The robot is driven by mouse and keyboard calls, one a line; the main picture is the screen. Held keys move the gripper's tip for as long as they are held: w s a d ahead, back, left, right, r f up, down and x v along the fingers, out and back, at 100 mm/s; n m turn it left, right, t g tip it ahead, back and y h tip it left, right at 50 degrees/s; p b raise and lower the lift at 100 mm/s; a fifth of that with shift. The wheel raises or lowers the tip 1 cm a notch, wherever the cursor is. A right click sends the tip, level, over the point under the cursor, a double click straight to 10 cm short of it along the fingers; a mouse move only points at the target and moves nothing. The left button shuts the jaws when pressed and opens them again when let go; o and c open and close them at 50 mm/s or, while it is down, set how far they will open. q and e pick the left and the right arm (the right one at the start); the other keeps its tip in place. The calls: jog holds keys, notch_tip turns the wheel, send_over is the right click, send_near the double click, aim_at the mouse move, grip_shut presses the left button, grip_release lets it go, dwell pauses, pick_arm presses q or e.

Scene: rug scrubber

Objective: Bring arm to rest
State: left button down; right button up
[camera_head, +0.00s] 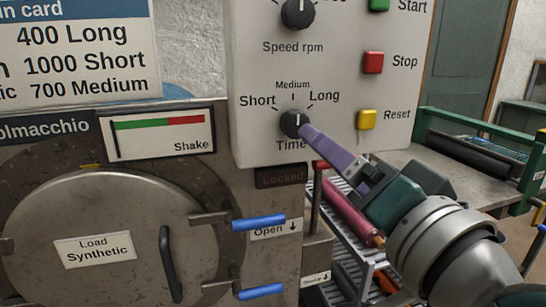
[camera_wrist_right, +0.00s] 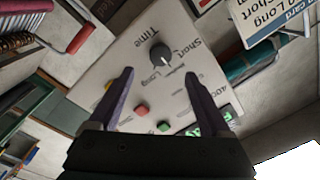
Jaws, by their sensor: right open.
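My right gripper (camera_head: 308,134) comes in from the right in the head view, its purple fingers by the black Time knob (camera_head: 294,123) on the pale control panel (camera_head: 330,60). The knob's white mark points up, roughly toward Medium. In the right wrist view the two fingers of my right gripper (camera_wrist_right: 158,74) are spread apart, with nothing held between them. The Time knob (camera_wrist_right: 160,54) lies beyond and between the fingertips there; whether a finger touches it I cannot tell. My left gripper is not in view.
Start (camera_head: 379,4), Stop (camera_head: 373,62) and Reset (camera_head: 367,119) buttons line the panel's right side. A round door labelled Load Synthetic (camera_head: 120,207) and blue-handled levers (camera_head: 258,222) are lower left.

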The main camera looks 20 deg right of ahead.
jog(key=shift+s, duration=0.1)
jog(key=s+a+f+n+g+y+p, duration=0.2)
jog(key=s+f+n+g, duration=0.4)
jog(key=s+f+g, duration=0.1)
jog(key=s+d+f+n+g+h+p, duration=0.1)
jog(key=s+d+f+n+g, duration=0.2)
jog(key=s, duration=0.5)
jog(key=s+d+f+n+g+h, duration=0.1)
jog(key=s+d+f+g+h, duration=0.1)
jog(key=s+g, duration=0.4)
notch_tip(320, 180, up, 38)
jog(key=s+t+p, duration=0.1)
jog(key=s+p, duration=0.1)
jog(key=p, duration=3.6)
jog(key=shift+a+f, duration=0.15)
jog(key=shift+f, duration=0.05)
